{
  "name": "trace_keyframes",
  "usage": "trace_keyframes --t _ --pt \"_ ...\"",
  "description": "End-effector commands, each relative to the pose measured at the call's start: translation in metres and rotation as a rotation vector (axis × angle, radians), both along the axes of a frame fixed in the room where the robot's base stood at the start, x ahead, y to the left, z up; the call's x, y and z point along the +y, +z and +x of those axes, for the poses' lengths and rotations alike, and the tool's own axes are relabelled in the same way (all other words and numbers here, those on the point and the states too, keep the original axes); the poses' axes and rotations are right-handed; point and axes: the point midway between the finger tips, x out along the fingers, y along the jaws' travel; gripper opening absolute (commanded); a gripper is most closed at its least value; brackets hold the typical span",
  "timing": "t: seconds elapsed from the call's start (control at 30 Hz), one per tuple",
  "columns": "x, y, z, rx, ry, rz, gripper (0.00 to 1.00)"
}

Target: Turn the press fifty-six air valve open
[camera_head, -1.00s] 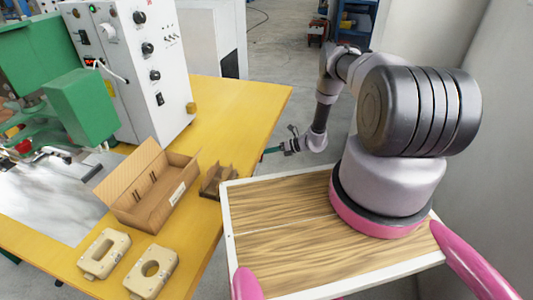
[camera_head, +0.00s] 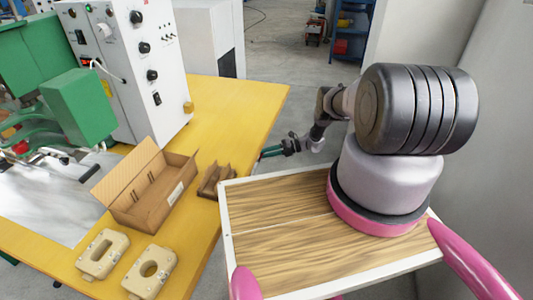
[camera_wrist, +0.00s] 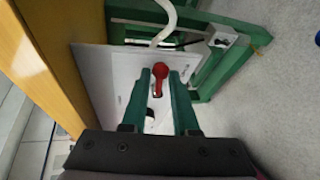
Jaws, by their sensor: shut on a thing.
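The air valve's red handle (camera_wrist: 160,72) shows in the wrist view, in front of a white plate (camera_wrist: 105,75) on a green frame. The green fingers of my gripper (camera_wrist: 161,82) are closed on the handle, one on each side. The handle's round end shows just past the fingertips, and its narrow part runs back between them. In the head view my gripper (camera_head: 272,152) is low beside the right edge of the yellow table, pointing left. The valve is hidden there by the tabletop.
The yellow table (camera_head: 235,105) carries an open cardboard box (camera_head: 150,205), a small brown tray (camera_head: 212,182), two beige parts (camera_head: 103,254) and a white control cabinet (camera_head: 130,70). In the wrist view a white hose (camera_wrist: 168,22) and green frame bars (camera_wrist: 222,78) are close by.

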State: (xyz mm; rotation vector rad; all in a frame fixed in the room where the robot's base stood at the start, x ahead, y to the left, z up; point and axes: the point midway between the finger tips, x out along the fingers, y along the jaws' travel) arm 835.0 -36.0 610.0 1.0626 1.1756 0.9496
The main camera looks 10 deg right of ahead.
Motion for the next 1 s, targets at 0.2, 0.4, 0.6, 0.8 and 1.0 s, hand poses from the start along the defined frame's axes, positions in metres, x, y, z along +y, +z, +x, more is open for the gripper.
trace_keyframes --t 0.2,0.4,0.6,0.8,1.0 --pt "-0.001 -0.0018 0.0002 0.026 -0.001 0.015 0.0" --pt "-0.001 -0.0018 0.0003 0.029 0.0 0.016 0.0" --pt "-0.001 -0.0018 0.0004 0.027 -0.001 0.016 0.36" --pt "-0.0007 -0.0017 0.0004 0.028 0.0 0.016 0.46" --pt "-0.0036 -0.0009 0.0003 0.027 -0.001 0.016 0.46"
